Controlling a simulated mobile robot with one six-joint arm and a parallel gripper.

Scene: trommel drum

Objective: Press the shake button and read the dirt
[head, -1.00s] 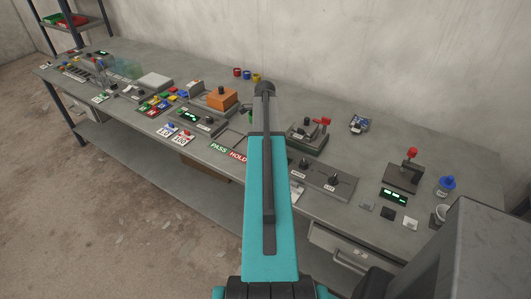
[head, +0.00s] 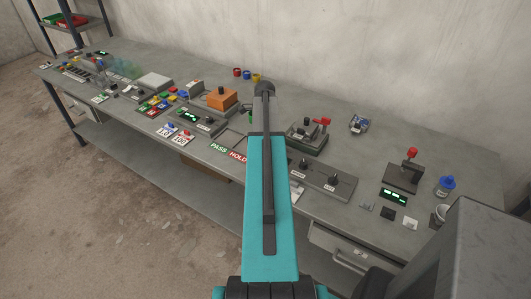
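A see-through bluish-green body (head: 126,68), perhaps the drum, stands at the far left of the bench. A small green-lit display (head: 103,54) is just behind it to the left; its text is too small to read. I cannot pick out which control is the shake button among the small parts there. My teal arm rises through the middle of the head view, its dark far end in front of the bench's back part. My gripper does not show; the arm hides what lies behind it.
The long grey bench (head: 433,143) runs along the wall, crowded with devices. An orange block (head: 221,98), PASS (head: 218,148) and HOLD (head: 238,156) plates, a knob panel (head: 320,178) and a red-knobbed lever press (head: 404,175) stand on it. Bare bench lies at the back right.

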